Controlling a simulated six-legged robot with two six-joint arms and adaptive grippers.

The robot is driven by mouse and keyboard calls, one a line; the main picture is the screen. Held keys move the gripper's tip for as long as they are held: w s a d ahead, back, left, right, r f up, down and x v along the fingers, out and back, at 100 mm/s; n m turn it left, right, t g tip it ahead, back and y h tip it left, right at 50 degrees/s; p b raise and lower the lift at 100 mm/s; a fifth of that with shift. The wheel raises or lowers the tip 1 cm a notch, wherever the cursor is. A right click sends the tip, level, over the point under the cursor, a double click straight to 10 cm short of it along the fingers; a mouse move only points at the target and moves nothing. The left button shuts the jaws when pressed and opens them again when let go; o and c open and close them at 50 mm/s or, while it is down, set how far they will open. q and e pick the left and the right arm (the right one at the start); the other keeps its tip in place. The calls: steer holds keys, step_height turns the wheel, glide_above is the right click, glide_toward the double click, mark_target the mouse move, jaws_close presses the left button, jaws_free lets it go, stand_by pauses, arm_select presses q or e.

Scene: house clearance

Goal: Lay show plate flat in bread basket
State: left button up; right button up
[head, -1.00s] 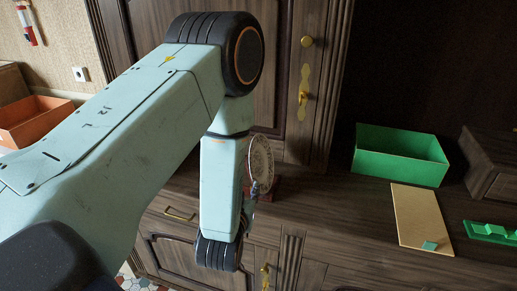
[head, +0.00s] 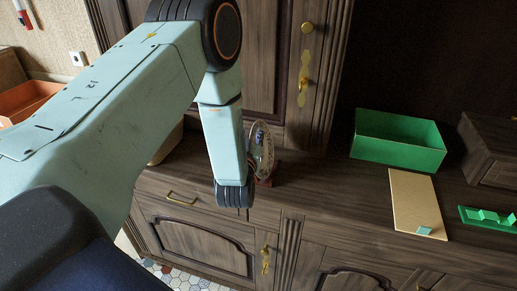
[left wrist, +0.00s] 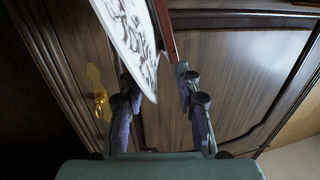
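The show plate (head: 263,148), pale with a dark pattern, stands upright on a dark red stand (head: 276,172) on the sideboard. In the left wrist view the plate (left wrist: 130,38) reaches down from the top, with the stand's red-brown edge (left wrist: 167,32) beside it. My left gripper (left wrist: 156,76) is open, its fingers apart, with the plate's lower edge at the gap between them. I cannot tell whether a finger touches it. In the head view my left wrist hides the fingers. A tan rounded thing (head: 166,147), perhaps the bread basket, is mostly hidden behind my left arm.
A green open box (head: 398,141), a tan board (head: 417,203) with a small teal block (head: 425,231), and a green rack (head: 487,216) stand to the right on the sideboard (head: 325,195). An orange box (head: 27,102) is at far left. Cabinet doors rise behind the plate.

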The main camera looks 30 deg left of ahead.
arm_select(q)
steer(key=shift+a+f, duration=0.1)
steer(key=shift+s+d+r, duration=0.15)
steer(key=shift+d+r, duration=0.1)
steer(key=shift+d, duration=0.15)
steer(key=c, duration=0.4)
steer(key=shift+a+f, duration=0.2)
steer(key=shift+a, duration=0.15)
jaws_close()
steer(key=shift+d+r, duration=0.15)
steer(key=shift+d, duration=0.1)
steer(key=shift+a, duration=0.15)
